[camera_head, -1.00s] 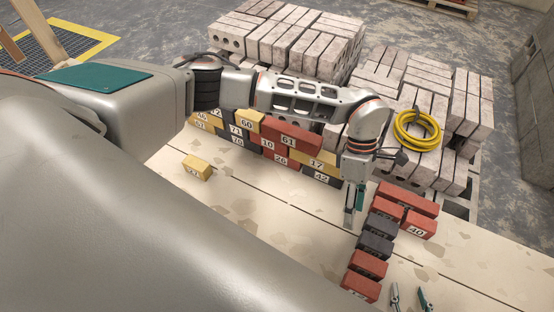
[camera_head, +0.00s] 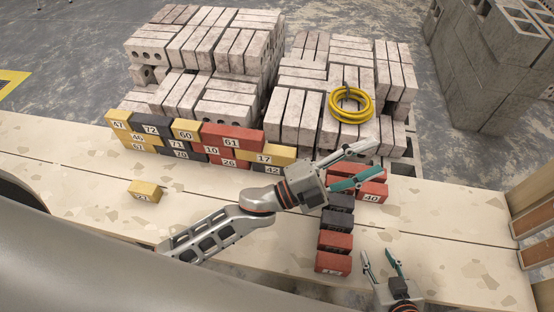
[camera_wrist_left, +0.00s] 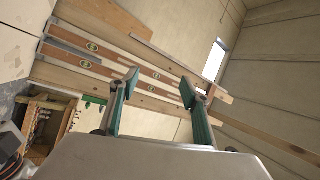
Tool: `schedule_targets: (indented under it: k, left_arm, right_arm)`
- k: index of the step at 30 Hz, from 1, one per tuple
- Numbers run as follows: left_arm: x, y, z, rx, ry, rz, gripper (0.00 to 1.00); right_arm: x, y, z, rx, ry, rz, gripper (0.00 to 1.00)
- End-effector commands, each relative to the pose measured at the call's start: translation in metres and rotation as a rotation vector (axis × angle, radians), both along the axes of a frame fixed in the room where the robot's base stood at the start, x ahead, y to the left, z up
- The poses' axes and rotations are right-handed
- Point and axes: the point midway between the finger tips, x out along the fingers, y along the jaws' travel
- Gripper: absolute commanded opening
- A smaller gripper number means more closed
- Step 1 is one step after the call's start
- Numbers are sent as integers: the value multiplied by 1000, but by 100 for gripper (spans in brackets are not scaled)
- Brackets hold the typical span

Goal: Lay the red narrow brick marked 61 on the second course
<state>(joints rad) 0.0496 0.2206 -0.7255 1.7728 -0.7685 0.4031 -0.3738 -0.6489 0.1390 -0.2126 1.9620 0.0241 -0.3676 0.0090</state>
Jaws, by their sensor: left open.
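A red brick marked 61 (camera_head: 230,138) lies in the top row of the small coloured wall, above the red brick marked 10 (camera_head: 211,151) and beside the yellow brick marked 60 (camera_head: 186,130). My left gripper (camera_head: 377,157) is open and empty. It is right of the wall, raised over the loose red bricks, its fingers pointing right. Its two fingers also show apart in the left wrist view (camera_wrist_left: 160,85). My right gripper (camera_head: 378,253) is open and empty near the table's front edge, right of the brick row.
Loose bricks, including a red one marked 40 (camera_head: 371,193) and dark ones (camera_head: 337,219), form a line on the table. A yellow brick (camera_head: 145,191) lies alone at left. Grey block stacks and a yellow hose (camera_head: 345,112) stand behind. The right tabletop (camera_head: 450,235) is clear.

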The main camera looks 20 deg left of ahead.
Motion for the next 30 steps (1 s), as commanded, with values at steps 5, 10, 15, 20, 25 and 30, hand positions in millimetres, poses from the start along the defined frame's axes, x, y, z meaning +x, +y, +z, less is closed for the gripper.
schedule_targets:
  k: [5,10,15,20,25,30]
  left_arm:
    - [22,76,-64,-129,384,235,47]
    - [9,154,-144,-237,740,450,47]
    - [-36,224,-220,-324,1052,638,47]
    - [-79,266,-264,-377,1243,756,47]
    - [-102,283,-282,-401,1328,808,47]
    - [-104,284,-284,-401,1336,812,47]
  right_arm:
    - [0,0,-1,0,1,0,40]
    - [0,0,-1,-1,2,0,40]
    - [0,0,-1,-1,2,0,40]
    - [0,0,-1,-1,2,0,40]
    - [0,0,-1,0,1,0,40]
    - [0,0,-1,0,1,0,40]
